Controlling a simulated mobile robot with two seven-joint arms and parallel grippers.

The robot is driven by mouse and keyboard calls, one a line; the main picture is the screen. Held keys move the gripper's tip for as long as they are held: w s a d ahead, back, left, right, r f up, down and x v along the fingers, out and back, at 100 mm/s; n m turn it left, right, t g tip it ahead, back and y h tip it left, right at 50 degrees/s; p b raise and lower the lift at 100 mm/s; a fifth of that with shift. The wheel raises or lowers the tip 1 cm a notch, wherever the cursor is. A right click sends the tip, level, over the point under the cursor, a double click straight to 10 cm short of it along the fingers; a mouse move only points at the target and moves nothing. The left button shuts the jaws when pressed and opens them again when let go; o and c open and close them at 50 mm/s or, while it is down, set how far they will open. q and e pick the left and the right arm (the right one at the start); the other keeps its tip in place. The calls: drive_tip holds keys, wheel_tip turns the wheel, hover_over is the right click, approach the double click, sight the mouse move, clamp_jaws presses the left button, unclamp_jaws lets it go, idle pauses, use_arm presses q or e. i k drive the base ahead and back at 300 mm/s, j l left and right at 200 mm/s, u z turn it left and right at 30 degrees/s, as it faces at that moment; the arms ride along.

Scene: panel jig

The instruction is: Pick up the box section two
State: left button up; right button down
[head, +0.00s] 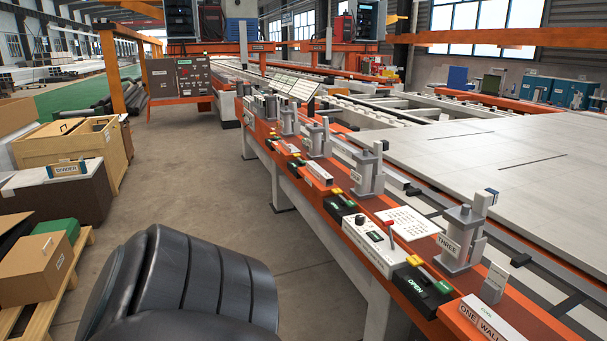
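No piece with a readable "two" label shows. A pale bar (318,171) lies along the orange bench (352,222) near its middle, in front of a grey clamp; its lettering is too small to read, so I cannot tell whether it is box section two. At the bottom right, another pale bar (491,318) lies in an orange holder marked "ONE WALL", cut by the frame edge. A grey clamp (462,240) labelled "THREE" stands on the bench at the right. Neither of my grippers is in view.
A white control box (374,243) with a red lever and black "OPEN" button boxes (421,290) line the bench's near edge. Large flat panels (510,155) lie behind it. Wooden crates (60,150) and a pallet stand at left. The concrete aisle (215,175) between is clear.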

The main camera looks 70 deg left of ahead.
sight(322, 176)
drive_tip(key=u, duration=2.15)
drive_tip(key=i+j+z, duration=0.1)
drive_tip(key=i+j, duration=0.2)
drive_tip(key=i+j+z, duration=0.15)
drive_tip(key=i+j, duration=0.2)
drive_tip(key=i, duration=0.15)
drive_tip(key=i+j+z, duration=0.1)
drive_tip(key=i+j, duration=0.3)
drive_tip(key=i+j+z, duration=0.15)
drive_tip(key=i+j, duration=0.2)
drive_tip(key=i+j+z, duration=0.1)
drive_tip(key=i+j, duration=0.25)
drive_tip(key=j, duration=0.15)
drive_tip(key=i+j+z, duration=0.15)
drive_tip(key=i+j, duration=0.2)
drive_tip(key=j, duration=0.15)
drive_tip(key=i+j+z, duration=0.1)
drive_tip(key=i+j, duration=0.2)
drive_tip(key=j, duration=0.2)
drive_tip(key=i+j+z, duration=0.1)
drive_tip(key=i+j, duration=0.2)
drive_tip(key=j, duration=0.25)
